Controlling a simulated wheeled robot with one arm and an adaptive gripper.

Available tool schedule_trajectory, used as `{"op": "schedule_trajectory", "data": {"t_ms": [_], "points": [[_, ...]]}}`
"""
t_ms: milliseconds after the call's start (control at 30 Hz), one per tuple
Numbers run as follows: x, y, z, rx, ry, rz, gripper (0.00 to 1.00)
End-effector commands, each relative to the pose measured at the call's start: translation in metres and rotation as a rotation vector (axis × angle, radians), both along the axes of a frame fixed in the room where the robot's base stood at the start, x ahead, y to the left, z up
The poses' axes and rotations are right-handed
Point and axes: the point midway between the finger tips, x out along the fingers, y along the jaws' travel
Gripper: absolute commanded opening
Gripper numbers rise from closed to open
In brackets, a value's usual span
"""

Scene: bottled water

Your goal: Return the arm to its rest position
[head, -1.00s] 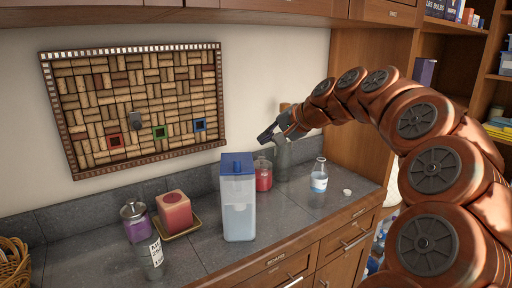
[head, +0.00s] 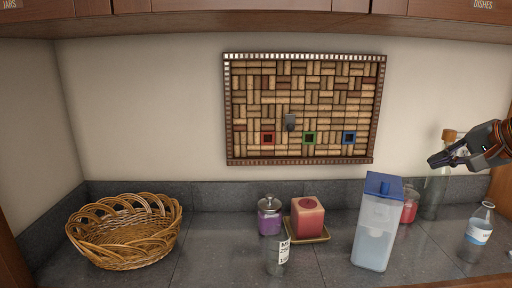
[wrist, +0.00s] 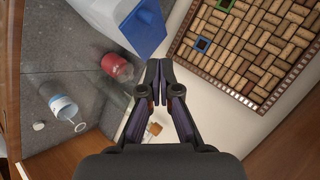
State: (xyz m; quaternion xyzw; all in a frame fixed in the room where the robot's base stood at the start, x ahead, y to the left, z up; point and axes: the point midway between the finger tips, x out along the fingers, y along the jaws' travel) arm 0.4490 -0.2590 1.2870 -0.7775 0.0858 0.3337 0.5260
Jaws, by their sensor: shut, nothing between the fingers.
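My gripper (head: 449,160) is at the right edge of the head view, raised above the counter in front of a tall corked glass bottle (head: 437,185). In the wrist view my gripper (wrist: 159,101) has its fingers together with nothing between them. Most of my arm is outside the head view. A clear pitcher with a blue lid (head: 377,225) stands on the counter to the left of my gripper. A red jar (head: 409,207) stands beside it. A small open bottle with a blue and white label (head: 477,236) stands at the right.
The counter (head: 215,262) also holds a wicker basket (head: 125,232), a purple jar (head: 270,216), a red candle (head: 307,217) on a tray and a labelled glass (head: 278,258). A cork board (head: 304,108) hangs on the wall. Cabinets (head: 250,22) overhang the top.

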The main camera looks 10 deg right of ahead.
Motion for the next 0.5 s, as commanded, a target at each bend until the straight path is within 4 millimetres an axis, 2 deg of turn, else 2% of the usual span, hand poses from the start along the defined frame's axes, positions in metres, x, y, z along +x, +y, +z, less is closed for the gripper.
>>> {"op": "schedule_trajectory", "data": {"t_ms": [33,133,233,400,500], "points": [[0.003,0.025,-0.008,-0.021,0.029,0.053,0.00],[0.004,0.078,-0.032,-0.076,0.100,0.169,0.00],[-0.004,0.128,-0.061,-0.138,0.177,0.287,0.00],[-0.035,0.196,-0.113,-0.245,0.306,0.471,0.00],[-0.062,0.226,-0.143,-0.309,0.382,0.570,0.00]]}}
